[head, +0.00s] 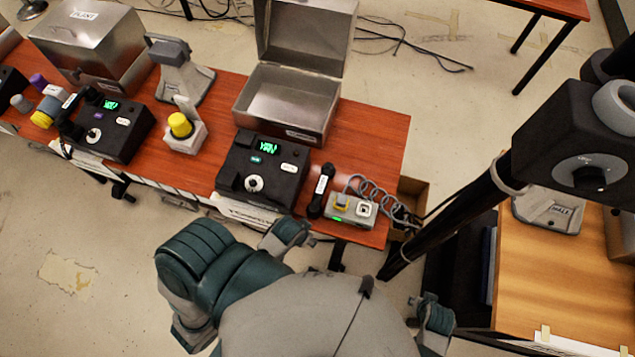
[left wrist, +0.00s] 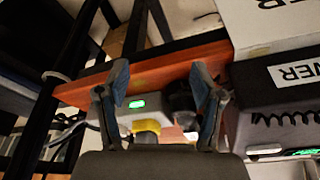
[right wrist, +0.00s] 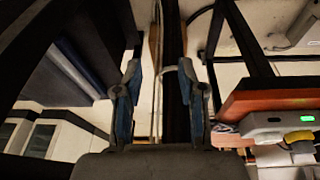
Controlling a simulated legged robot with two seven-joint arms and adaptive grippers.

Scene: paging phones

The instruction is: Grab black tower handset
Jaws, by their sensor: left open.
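The black handset (head: 321,190) with a white label lies at the right end of the red-brown table, between the black tower console (head: 262,168) and a small grey box (head: 352,210). In the left wrist view a dark part that looks like the handset (left wrist: 183,106) shows beside the grey box, near the right finger. My left gripper (left wrist: 160,88) is open and empty, its fingers pointing toward the table end; it does not visibly touch the handset. My right gripper (right wrist: 168,85) is open and empty beside the table, with a black post beyond it.
A coiled grey cord (head: 375,192) runs from the grey box. An open metal case (head: 290,100) stands behind the console. A second console (head: 108,128) and a yellow-knobbed device (head: 182,130) are further left. A black post (head: 455,205) stands right of the table.

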